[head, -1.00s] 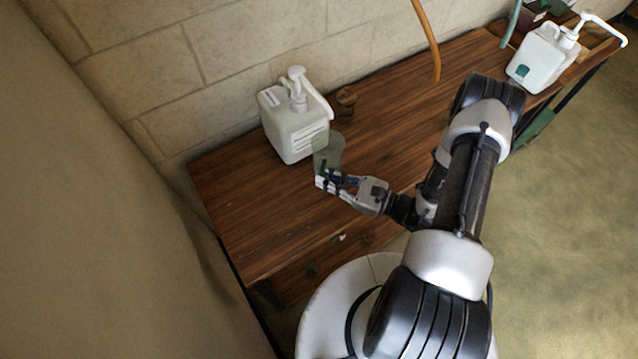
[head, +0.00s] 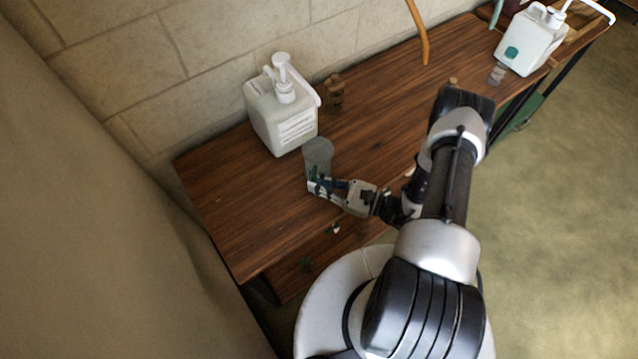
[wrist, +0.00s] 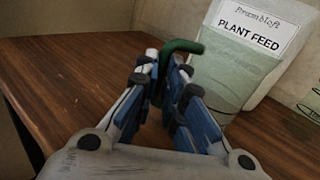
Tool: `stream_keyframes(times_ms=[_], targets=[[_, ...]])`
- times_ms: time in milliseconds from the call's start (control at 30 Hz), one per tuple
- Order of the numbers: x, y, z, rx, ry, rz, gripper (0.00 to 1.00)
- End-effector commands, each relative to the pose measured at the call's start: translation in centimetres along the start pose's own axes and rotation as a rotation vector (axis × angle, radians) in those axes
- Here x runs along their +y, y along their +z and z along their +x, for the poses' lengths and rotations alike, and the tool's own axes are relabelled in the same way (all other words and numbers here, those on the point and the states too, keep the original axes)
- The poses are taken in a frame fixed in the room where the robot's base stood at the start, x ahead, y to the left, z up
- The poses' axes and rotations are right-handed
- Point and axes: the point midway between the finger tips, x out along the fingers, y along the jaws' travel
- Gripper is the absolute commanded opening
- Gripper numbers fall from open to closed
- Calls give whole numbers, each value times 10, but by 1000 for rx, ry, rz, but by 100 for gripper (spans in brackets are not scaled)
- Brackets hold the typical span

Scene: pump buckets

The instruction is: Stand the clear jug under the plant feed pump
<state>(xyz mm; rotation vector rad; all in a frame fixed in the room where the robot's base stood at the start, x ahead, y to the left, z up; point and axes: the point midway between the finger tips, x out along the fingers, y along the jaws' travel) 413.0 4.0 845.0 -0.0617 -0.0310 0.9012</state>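The plant feed container (head: 283,122) is a white square jug with a white pump (head: 284,75) on top, standing at the back left of the wooden bench. Its PLANT FEED label (wrist: 248,35) shows in the wrist view. The clear jug (head: 318,152) is in front of and to the right of this container, below the level of the pump spout. Its green handle (wrist: 178,47) shows in the wrist view. My gripper (head: 318,186) is closed around the handle, with one blue finger on each side. I cannot tell whether the jug's base touches the bench.
A small brown jar (head: 333,90) stands behind, near the wall. A second white pump container (head: 531,42) and a small grey item (head: 497,73) are at the far right. The bench's left end (head: 225,190) is clear.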

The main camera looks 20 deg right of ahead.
Motion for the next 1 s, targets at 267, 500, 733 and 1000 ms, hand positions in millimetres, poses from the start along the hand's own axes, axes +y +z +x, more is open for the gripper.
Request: stream_keyframes(times_ms=[267,500,733,1000], targets=[[0,0,0,1,0,0,29],[0,0,0,1,0,0,29],[-2,4,-10,1,-5,0,29],[-2,4,-67,1,-8,-2,29]])
